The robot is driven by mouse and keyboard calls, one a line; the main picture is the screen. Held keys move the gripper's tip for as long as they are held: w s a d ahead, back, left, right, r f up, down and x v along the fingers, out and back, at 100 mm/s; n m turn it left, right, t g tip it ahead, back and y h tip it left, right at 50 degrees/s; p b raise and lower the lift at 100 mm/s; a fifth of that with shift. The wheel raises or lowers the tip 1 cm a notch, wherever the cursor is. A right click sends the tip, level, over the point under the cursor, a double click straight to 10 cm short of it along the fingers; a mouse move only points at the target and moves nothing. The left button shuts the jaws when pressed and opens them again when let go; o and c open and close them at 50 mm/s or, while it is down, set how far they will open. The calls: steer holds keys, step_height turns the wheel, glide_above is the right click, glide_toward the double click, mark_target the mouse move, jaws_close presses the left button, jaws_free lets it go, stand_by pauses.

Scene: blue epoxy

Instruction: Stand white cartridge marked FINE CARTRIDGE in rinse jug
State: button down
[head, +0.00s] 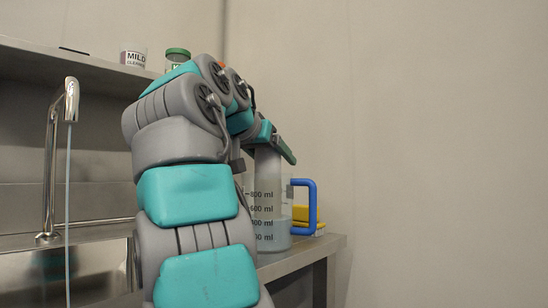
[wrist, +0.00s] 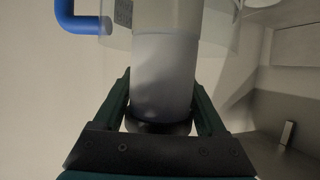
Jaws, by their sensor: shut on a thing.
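The white cartridge (head: 267,172) hangs upright below my gripper (head: 272,143) in the head view, its lower part at the rinse jug. The rinse jug (head: 272,222) is clear, with black ml marks, a blue handle and liquid in its lower part. In the wrist view my gripper (wrist: 162,98) has its two dark fingers on either side of the cartridge (wrist: 165,75) and is shut on it. The clear jug wall (wrist: 218,38) surrounds the cartridge's far end there. The cartridge's lettering is not readable, and whether its end touches the jug's floor cannot be told.
A yellow object (head: 305,216) stands behind the blue handle (head: 312,205). A steel tap (head: 70,100) rises over the sink at left. A tub marked MILD (head: 133,59) and a green-lidded jar (head: 178,56) stand on the shelf. The counter ends just right of the jug.

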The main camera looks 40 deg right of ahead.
jaws_free()
steer(key=p+v, duration=0.1)
steer(key=v, duration=0.6)
steer(key=shift+a+r, duration=0.15)
steer(key=shift+a, duration=0.2)
steer(key=shift+s, duration=0.2)
